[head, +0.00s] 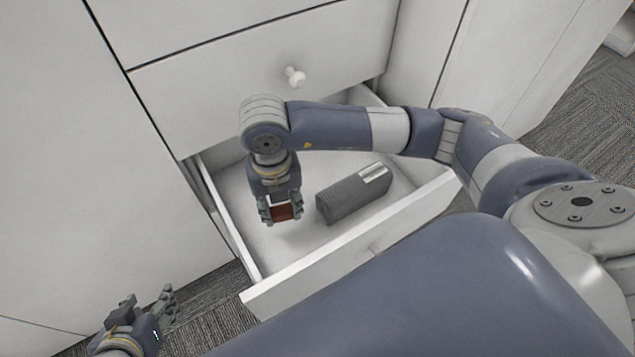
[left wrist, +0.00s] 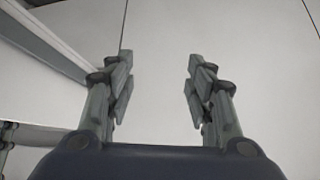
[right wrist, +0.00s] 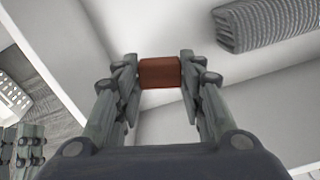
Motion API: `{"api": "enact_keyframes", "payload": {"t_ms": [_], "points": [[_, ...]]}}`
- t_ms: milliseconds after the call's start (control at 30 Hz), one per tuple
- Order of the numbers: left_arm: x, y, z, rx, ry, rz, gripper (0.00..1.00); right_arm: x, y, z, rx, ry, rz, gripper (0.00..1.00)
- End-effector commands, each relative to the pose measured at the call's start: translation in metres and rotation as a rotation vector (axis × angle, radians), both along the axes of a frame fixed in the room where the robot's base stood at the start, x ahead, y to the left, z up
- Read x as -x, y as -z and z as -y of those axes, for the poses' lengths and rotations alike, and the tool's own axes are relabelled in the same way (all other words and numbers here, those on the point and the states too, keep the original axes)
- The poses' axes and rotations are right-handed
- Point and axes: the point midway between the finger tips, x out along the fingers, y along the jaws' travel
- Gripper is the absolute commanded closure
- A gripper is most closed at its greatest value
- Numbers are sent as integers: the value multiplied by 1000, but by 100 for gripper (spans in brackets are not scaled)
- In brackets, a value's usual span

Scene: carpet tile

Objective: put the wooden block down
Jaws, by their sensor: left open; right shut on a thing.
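The wooden block (head: 283,212) is small and reddish brown. My right gripper (head: 281,211) is shut on it inside the open drawer (head: 305,283), toward the drawer's left side. In the right wrist view the block (right wrist: 160,73) sits between the two fingertips, with the white drawer floor behind it. I cannot tell whether the block touches the floor. My left gripper (head: 143,306) is open and empty, outside the drawer at the lower left. In the left wrist view its fingers (left wrist: 158,85) stand apart with only pale cabinet surfaces beyond.
A dark grey ribbed object with a pale label (head: 352,193) lies in the drawer, right of the block. The drawer's raised front wall and sides surround the block. A closed drawer with a round white knob (head: 295,76) is above. Bare drawer floor shows around the block.

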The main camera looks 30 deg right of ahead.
Motion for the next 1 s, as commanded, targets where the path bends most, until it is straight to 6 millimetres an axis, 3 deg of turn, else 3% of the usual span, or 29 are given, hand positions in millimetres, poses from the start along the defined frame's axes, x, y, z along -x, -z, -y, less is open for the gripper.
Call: {"api": "enact_keyframes", "payload": {"t_ms": [200, 500, 833, 1000], "points": [[7, 4, -3, -8, -3, -37, 51, 3, 5, -2, -2, 108, -2, 76], [-39, -27, 14, 48, 16, 219, 51, 3, 47, -2, 0, 111, -1, 76], [-59, -51, 23, 81, 26, 361, 51, 3, 67, -2, 0, 110, -1, 76], [-75, -74, 30, 113, 35, 497, 51, 3, 87, -2, 0, 109, -2, 76]]}}
